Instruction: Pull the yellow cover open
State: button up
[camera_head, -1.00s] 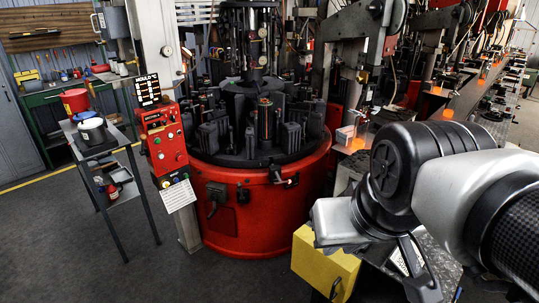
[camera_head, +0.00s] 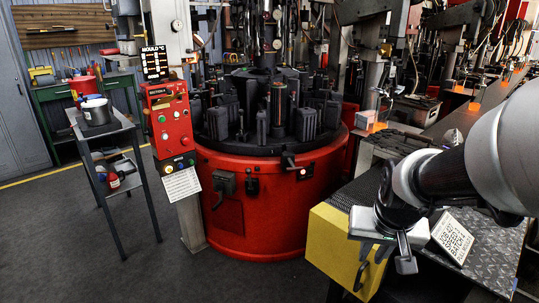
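The yellow cover (camera_head: 334,248) is a boxy yellow panel on the near left end of the dark metal bench. A dark bar handle (camera_head: 362,276) sticks out from its right part, low down. My gripper (camera_head: 385,256) comes in from the right, just above and right of the handle, in front of the cover's upper right part. Its two fingers point down and look spread apart, with nothing visible between them. The fingers look clear of the handle, though the exact depth is hard to tell. The cover looks closed, and its inside is hidden.
The bench top (camera_head: 490,235) carries a white printed card (camera_head: 454,236) beside my gripper. A red rotary mould machine (camera_head: 262,215) stands left of the cover, with a red control panel (camera_head: 166,120). A grey cart (camera_head: 108,135) stands further left. The floor between is clear.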

aim_at(359, 276)
jog(key=b+x, duration=0.5)
jog(key=x, duration=1.2)
jog(key=shift+d, duration=0.15)
jog(key=shift+r, duration=0.1)
jog(key=shift+c, duration=0.4)
grip_shut()
